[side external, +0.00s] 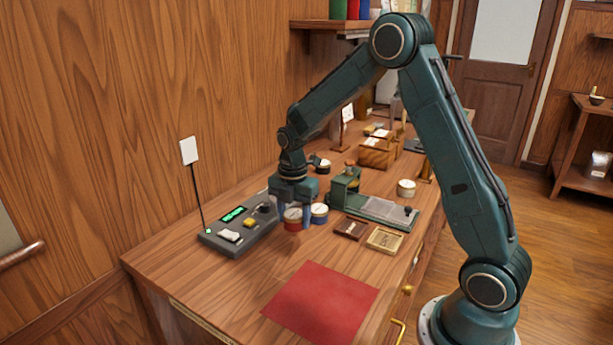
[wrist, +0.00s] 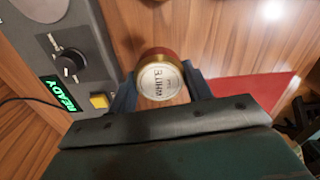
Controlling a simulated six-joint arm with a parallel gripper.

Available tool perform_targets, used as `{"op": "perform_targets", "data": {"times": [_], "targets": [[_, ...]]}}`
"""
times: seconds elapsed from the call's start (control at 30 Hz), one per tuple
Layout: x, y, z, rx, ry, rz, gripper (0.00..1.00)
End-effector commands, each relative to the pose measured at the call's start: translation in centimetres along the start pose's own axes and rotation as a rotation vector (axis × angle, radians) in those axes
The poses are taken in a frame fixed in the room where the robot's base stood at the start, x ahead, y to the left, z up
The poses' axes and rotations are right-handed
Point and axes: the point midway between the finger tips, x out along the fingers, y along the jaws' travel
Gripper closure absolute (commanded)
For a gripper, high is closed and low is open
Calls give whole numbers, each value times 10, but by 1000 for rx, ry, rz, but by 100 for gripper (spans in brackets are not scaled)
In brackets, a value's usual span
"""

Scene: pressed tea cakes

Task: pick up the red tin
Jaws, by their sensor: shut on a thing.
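The red tin (side external: 292,224) is a short round tin with a pale lid and a red side, upright at the table's near middle. My gripper (side external: 293,212) points down with one finger on each side of it and is shut on it. In the wrist view the tin (wrist: 160,78) sits between the fingers, showing a gold rim and a pale printed lid label. I cannot tell whether its base touches the table. The fingers hide parts of its sides.
A grey control box (side external: 238,235) with a green display is at the left. A green press (side external: 375,207) and small dark and gold blocks lie right. A red mat (side external: 322,302) lies in front, bare.

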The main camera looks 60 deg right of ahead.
Motion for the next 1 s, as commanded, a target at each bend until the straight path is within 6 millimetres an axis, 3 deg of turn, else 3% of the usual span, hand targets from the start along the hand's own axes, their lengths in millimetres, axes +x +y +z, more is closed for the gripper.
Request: {"op": "perform_targets", "data": {"times": [0.6, 0.8, 1.0], "targets": [[-128, 1, 0, 0, -2, 6, 74], [-152, 0, 0, 0, -1, 3, 74], [-162, 0, 0, 0, 0, 2, 74]]}}
